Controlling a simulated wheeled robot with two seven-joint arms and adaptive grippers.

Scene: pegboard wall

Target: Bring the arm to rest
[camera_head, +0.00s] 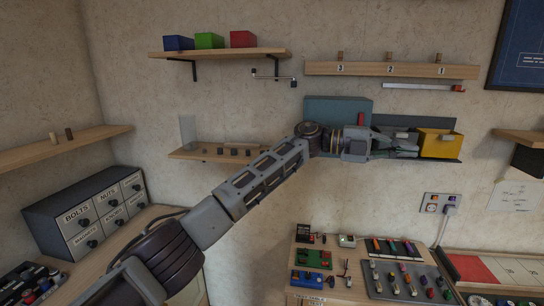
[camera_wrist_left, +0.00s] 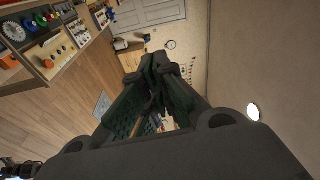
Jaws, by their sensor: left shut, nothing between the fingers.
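My left arm reaches up from the lower left across the head view. My left gripper (camera_head: 412,146) is at its far end, pointing right, in front of the dark wall ledge and overlapping the left side of a yellow bin (camera_head: 440,145). Whether it touches the bin I cannot tell. In the left wrist view the fingers of this gripper (camera_wrist_left: 158,65) meet at their tips and hold nothing. My right gripper is in neither view.
A shelf with blue, green and red bins (camera_head: 208,41) is at the upper left. A numbered peg rail (camera_head: 400,70) is above the gripper. A small shelf (camera_head: 215,154) sits behind the arm. Drawers (camera_head: 88,212) and a cluttered bench (camera_head: 340,293) lie below.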

